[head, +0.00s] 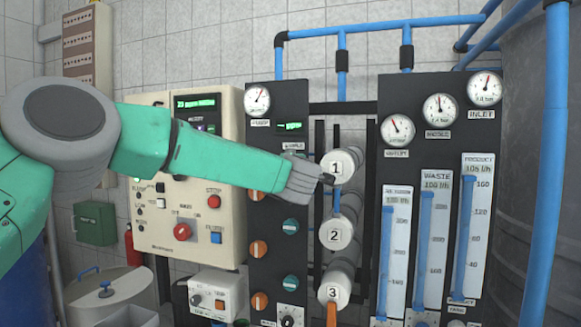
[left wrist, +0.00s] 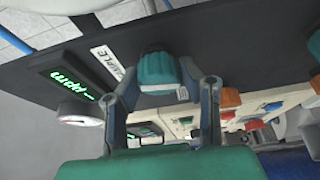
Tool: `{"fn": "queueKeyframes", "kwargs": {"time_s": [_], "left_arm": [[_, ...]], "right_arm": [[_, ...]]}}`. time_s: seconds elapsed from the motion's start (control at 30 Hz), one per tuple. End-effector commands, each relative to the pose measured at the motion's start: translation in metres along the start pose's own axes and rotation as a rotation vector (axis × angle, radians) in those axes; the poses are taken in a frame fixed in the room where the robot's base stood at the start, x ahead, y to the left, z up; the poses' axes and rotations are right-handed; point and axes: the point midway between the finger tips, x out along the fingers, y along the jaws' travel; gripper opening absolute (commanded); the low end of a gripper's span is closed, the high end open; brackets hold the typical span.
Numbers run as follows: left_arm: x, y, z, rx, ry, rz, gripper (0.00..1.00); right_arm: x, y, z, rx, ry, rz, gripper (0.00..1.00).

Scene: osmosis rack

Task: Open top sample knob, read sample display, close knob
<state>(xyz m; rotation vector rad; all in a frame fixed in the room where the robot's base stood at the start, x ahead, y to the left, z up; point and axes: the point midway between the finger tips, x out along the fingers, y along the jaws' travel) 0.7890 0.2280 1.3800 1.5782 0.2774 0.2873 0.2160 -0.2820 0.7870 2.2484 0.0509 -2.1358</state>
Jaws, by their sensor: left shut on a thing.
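The teal sample knob (left wrist: 158,72) sits on the dark panel below the SAMPLE label (left wrist: 107,60) in the left wrist view. The fingers of my left gripper (left wrist: 170,84) are on both sides of it, shut on it. In the head view my left gripper (head: 305,180) reaches in from the left to the dark panel and hides the knob. The sample display (head: 290,126) glows green above the SAMPLE label; it also shows in the left wrist view (left wrist: 72,80), turned sideways. I cannot read its digits with certainty. My right gripper is not in view.
Orange knobs (head: 258,249) and teal knobs (head: 290,226) line the panel below. White numbered cylinders (head: 337,232) stand just right of the gripper. A beige control box (head: 190,225) is on the left. Flow meters (head: 435,240) and gauges are on the right.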

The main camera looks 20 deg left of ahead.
Motion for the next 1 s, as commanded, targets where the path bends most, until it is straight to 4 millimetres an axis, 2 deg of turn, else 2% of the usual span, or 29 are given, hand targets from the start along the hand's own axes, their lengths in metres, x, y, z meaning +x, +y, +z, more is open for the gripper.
{"fn": "queueKeyframes", "kwargs": {"time_s": [0.4,1.0], "left_arm": [[0.0014,0.0009,-0.0021,-0.191,0.004,-0.076,0.04],[0.0012,-0.001,-0.0013,-0.221,0.002,-0.091,0.04]], "right_arm": [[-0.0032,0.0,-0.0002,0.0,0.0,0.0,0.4],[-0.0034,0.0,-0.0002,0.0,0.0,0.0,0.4]]}}
